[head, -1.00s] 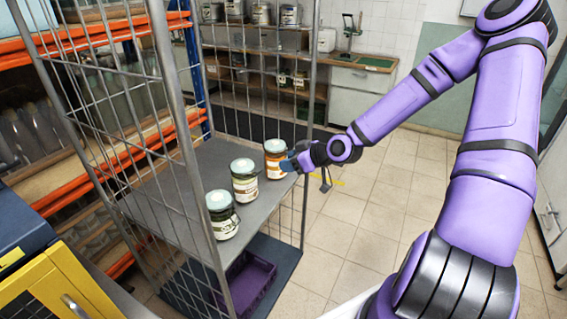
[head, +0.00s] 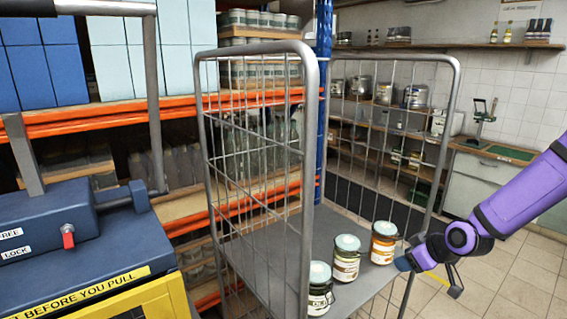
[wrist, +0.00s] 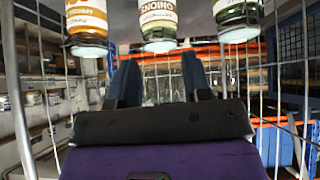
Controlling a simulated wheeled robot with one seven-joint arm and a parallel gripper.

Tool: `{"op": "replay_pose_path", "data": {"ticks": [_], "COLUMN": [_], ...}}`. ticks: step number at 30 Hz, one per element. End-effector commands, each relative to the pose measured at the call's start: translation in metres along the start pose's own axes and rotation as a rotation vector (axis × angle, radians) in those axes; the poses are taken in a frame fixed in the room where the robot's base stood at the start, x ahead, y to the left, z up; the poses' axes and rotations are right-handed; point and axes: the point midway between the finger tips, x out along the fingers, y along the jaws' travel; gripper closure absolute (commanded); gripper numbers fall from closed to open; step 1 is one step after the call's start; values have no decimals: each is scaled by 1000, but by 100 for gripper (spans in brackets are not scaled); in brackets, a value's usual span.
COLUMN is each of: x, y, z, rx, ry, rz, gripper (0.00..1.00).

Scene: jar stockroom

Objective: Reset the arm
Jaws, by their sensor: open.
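Three jars with pale lids stand upright in a row on the grey shelf (head: 268,262) of a wire roll cage: an orange-labelled jar (head: 384,243), an onion jar (head: 346,258) and a dark green jar (head: 320,288). My gripper (head: 404,263) is at the shelf's right side, close to the orange-labelled jar in the picture. In the wrist view the two blue fingers (wrist: 160,80) are spread with nothing between them. The jars show along the top there: orange (wrist: 87,20), onion (wrist: 157,22) and green (wrist: 237,18). I cannot tell whether a finger touches a jar.
The cage's wire sides (head: 310,150) rise around the shelf. A blue and yellow cart (head: 110,240) stands at the left. Orange-beamed racking (head: 60,127) with bottles and boxes is behind. A counter (head: 490,175) stands at the back right. Tiled floor (head: 510,275) is open at the right.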

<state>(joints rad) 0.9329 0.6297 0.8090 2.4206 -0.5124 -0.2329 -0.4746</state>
Motion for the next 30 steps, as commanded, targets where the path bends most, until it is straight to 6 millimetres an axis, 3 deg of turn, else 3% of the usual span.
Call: {"op": "replay_pose_path", "data": {"ticks": [8,17,30], "x": [-45,-113,-227], "y": [-7,-20,-73], "z": [-4,-25,-57], "rx": [-8,52,240], "ry": [-241,-393,-420], "rz": [100,247,417], "gripper": [55,55,55]}}
